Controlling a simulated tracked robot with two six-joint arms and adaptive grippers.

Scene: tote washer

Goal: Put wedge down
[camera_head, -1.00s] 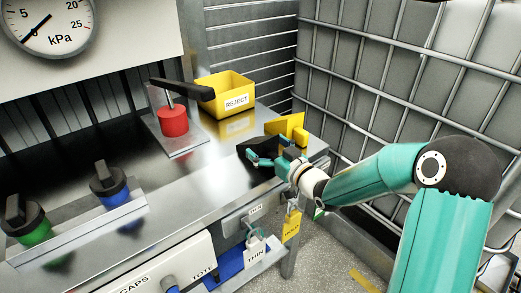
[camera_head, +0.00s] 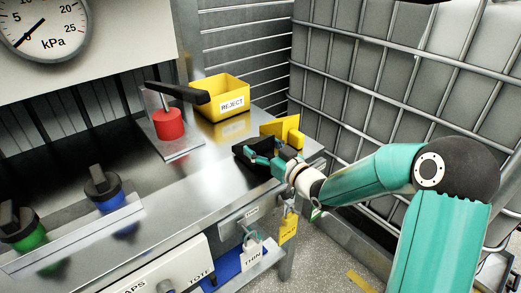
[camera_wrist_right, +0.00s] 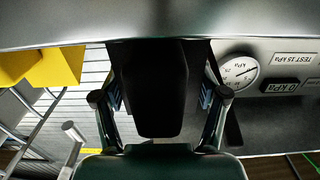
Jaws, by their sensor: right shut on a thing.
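The black wedge (camera_head: 247,156) is at the right end of the steel bench top (camera_head: 215,180). My right gripper (camera_head: 265,160) is shut on it. In the right wrist view the dark wedge (camera_wrist_right: 155,90) fills the gap between the two fingers (camera_wrist_right: 160,105). The wedge is low over the bench near its front right edge. I cannot tell whether it touches the surface. The fingers hide part of it in the head view. My left gripper is in neither view now.
A yellow bracket-like piece (camera_head: 283,130) stands just behind the wedge. A yellow REJECT bin (camera_head: 233,103) and a red cylinder with a black lever (camera_head: 168,123) stand farther back. A wire cage (camera_head: 390,90) borders the right.

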